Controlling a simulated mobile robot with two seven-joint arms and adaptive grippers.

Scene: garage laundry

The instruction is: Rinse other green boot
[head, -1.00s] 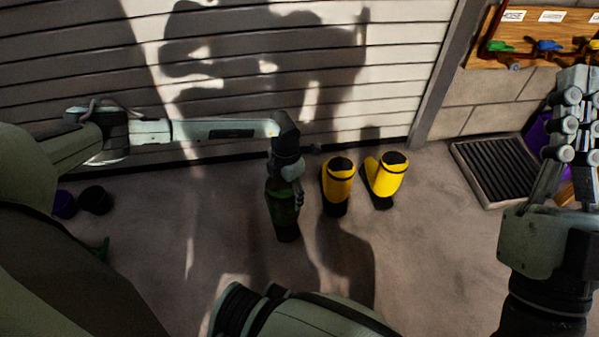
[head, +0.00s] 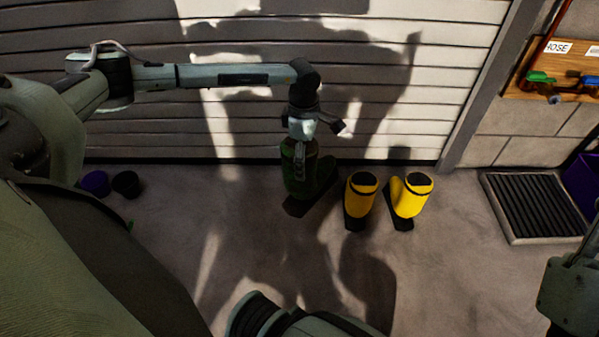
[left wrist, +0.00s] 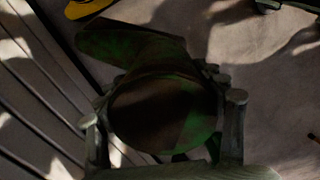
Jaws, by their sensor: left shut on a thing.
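A dark green boot (head: 297,178) is upright in my left gripper (head: 302,150), in front of the slatted door. The left wrist view looks down into the boot's dark opening (left wrist: 160,112), with its toe (left wrist: 120,45) pointing to the upper left. The left fingers are shut on the boot at its top, one on each side. I cannot tell whether its sole touches the floor. My right gripper (head: 588,240) shows only in part at the right edge; its fingertips are out of the picture.
Two yellow boots (head: 361,196) (head: 410,195) stand just right of the green boot. A black slatted tray (head: 535,205) lies at the right, below a board (head: 568,75) with coloured taps. Purple (head: 95,182) and black (head: 126,184) round things stand at the left. The middle floor is clear.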

